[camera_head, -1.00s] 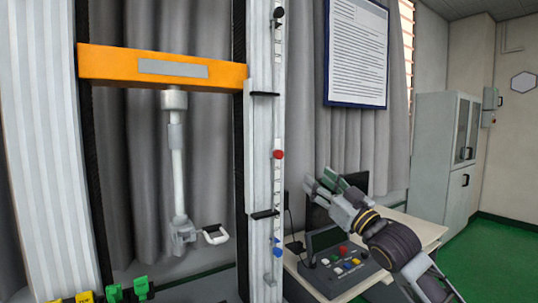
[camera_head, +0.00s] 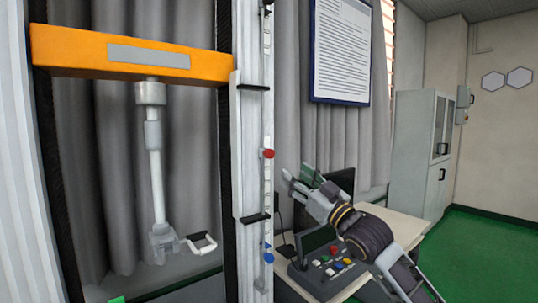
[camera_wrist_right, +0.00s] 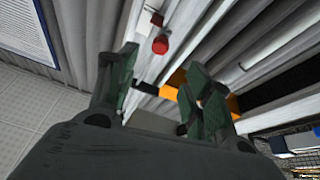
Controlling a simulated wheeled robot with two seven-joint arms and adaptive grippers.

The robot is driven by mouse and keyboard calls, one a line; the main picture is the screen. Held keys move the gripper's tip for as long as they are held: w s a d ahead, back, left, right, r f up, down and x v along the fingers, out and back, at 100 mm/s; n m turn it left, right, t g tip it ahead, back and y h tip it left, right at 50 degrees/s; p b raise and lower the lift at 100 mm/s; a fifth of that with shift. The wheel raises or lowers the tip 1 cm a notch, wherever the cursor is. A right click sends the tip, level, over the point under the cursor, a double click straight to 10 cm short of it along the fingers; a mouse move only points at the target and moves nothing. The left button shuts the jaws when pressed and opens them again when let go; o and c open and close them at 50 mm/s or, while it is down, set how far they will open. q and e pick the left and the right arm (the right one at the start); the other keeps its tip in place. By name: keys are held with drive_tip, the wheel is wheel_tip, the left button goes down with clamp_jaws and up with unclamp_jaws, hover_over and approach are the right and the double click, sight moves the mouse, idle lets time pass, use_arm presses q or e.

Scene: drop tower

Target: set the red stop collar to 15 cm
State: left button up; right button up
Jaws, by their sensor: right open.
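The red stop collar (camera_head: 268,153) shows as a red knob on the narrow upright scale rail (camera_head: 267,115), right of the tower's frame. The scale marks are too small to read. My right gripper (camera_head: 297,174) is open and empty, a little right of and below the red knob, apart from it. In the right wrist view the red knob (camera_wrist_right: 160,45) shows beyond the gap between the two open fingers (camera_wrist_right: 160,78). My left gripper is out of view.
A blue knob (camera_head: 268,257) sits lower on the rail. The orange crossbeam (camera_head: 70,50) carries a hanging grey rod with a handle (camera_head: 202,243). A desk (camera_head: 405,228) with a button console (camera_head: 340,268) and a dark monitor stands below my right arm.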

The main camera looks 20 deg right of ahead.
drive_tip(key=shift+w, duration=0.2)
approach(272, 155)
drive_tip(key=x, duration=0.3)
drive_tip(key=shift+p+x, duration=0.6)
drive_tip(key=shift+x, duration=0.2)
drive_tip(key=shift+p+x, duration=0.35)
drive_tip(key=shift+x, duration=2.2)
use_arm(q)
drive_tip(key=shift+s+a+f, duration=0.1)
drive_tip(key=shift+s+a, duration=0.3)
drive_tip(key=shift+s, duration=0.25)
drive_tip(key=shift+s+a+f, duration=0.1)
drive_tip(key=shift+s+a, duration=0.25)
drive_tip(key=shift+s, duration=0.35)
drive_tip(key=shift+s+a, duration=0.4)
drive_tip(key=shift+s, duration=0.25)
use_arm(e)
drive_tip(key=shift+w+a+r, duration=0.3)
drive_tip(key=shift+w+a, duration=0.05)
drive_tip(key=shift+w, duration=0.25)
clamp_jaws()
